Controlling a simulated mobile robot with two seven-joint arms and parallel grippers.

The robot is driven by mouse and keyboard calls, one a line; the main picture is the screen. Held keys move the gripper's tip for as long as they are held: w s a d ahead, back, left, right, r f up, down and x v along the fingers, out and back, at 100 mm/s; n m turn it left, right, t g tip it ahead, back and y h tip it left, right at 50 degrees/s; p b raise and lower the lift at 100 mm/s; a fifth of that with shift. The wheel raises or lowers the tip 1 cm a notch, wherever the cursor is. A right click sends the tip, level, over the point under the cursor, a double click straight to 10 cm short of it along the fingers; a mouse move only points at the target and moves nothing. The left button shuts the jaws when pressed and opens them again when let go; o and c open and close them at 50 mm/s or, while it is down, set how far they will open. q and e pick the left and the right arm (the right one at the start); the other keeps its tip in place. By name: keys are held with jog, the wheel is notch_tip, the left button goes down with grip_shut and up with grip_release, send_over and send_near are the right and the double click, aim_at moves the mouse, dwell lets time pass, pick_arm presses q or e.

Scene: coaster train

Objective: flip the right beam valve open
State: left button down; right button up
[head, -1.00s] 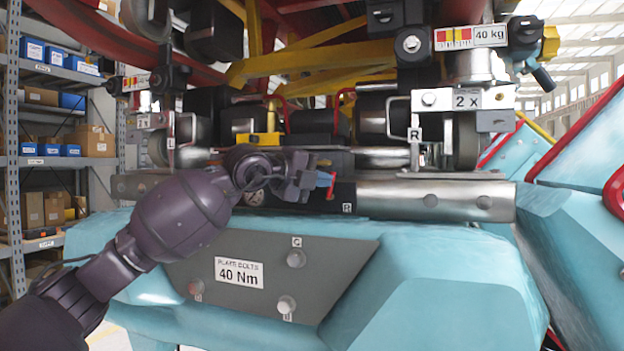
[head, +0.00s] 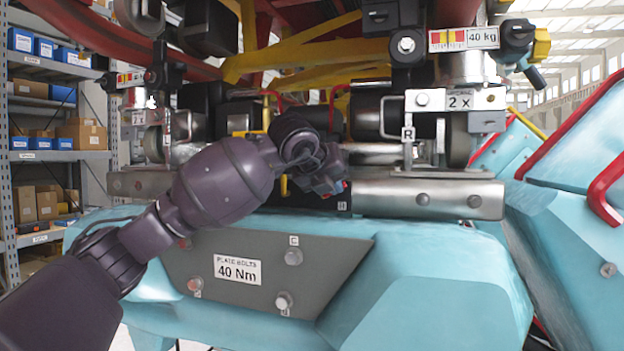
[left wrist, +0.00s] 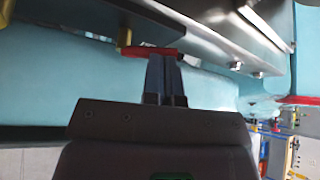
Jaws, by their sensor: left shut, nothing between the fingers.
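The red valve lever (left wrist: 150,51) lies across the tips of my left gripper (left wrist: 166,64) in the left wrist view. A brass-coloured valve part (left wrist: 124,38) is at its left end. The two fingers are shut with nothing between them; they touch or nearly touch the lever. In the head view, my left gripper (head: 338,187) is at the inner end of the right beam (head: 430,193), and only a little red of the lever (head: 346,185) shows. The arm hides most of the valve. My right gripper is not in view.
The metal beam lies close beside the fingers. A turquoise frame (head: 440,270) bulges below, with a grey bolt plate (head: 240,300). The R-marked bracket (head: 408,134) stands right of the gripper. Shelves (head: 45,155) are at far left.

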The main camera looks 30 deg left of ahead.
pick_arm(q)
jog(key=shift+w+d+f+m+g+y, duration=0.2)
jog(key=shift+f+m+g+y, duration=0.25)
jog(key=shift+m+y, duration=0.4)
jog(key=shift+s, duration=0.1)
jog(key=shift+a+f+b, duration=0.1)
jog(key=shift+f+b, duration=0.05)
jog(key=shift+b, duration=0.2)
jog(key=shift+s+a+f+b, duration=0.1)
jog(key=shift+a+f+b, duration=0.2)
jog(key=shift+a, duration=0.25)
jog(key=shift+r, duration=0.1)
jog(key=shift+a, duration=0.1)
jog(key=shift+s+r, duration=0.1)
jog(key=shift+r, duration=0.05)
